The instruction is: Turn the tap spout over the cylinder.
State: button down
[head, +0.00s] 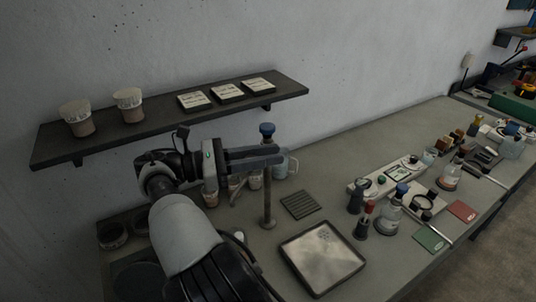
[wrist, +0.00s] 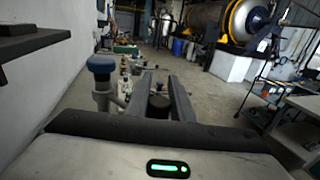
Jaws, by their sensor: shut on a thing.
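The tap shows its blue knob (head: 267,129) just beyond my fingers in the head view. The knob also shows in the wrist view (wrist: 101,66), on a grey stem left of the fingers. My gripper (head: 278,154) reaches right, level, above the bench. In the wrist view its fingers (wrist: 161,84) flank a dark round-topped part (wrist: 158,104), seemingly part of the tap spout; the spout's outline is mostly hidden. A slim post (head: 268,196) with a round foot stands below the fingertips. A pale clear vessel (head: 281,168) stands behind the fingers; I cannot tell whether it is the cylinder.
A dark wall shelf (head: 160,122) with two cups and several small labelled plates hangs behind my arm. A shallow tray (head: 322,258) and a ribbed dark mat (head: 301,205) lie on the bench. Bottles, including a blue-capped flask (head: 391,213), crowd the right. Bare bench (head: 345,150) lies behind them.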

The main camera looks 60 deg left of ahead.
dwell(0.3)
jog(key=c, duration=1.5)
grip_release()
jog(key=shift+c, duration=0.2)
jog(key=shift+r, duration=0.1)
notch_tip(320, 180, up, 10)
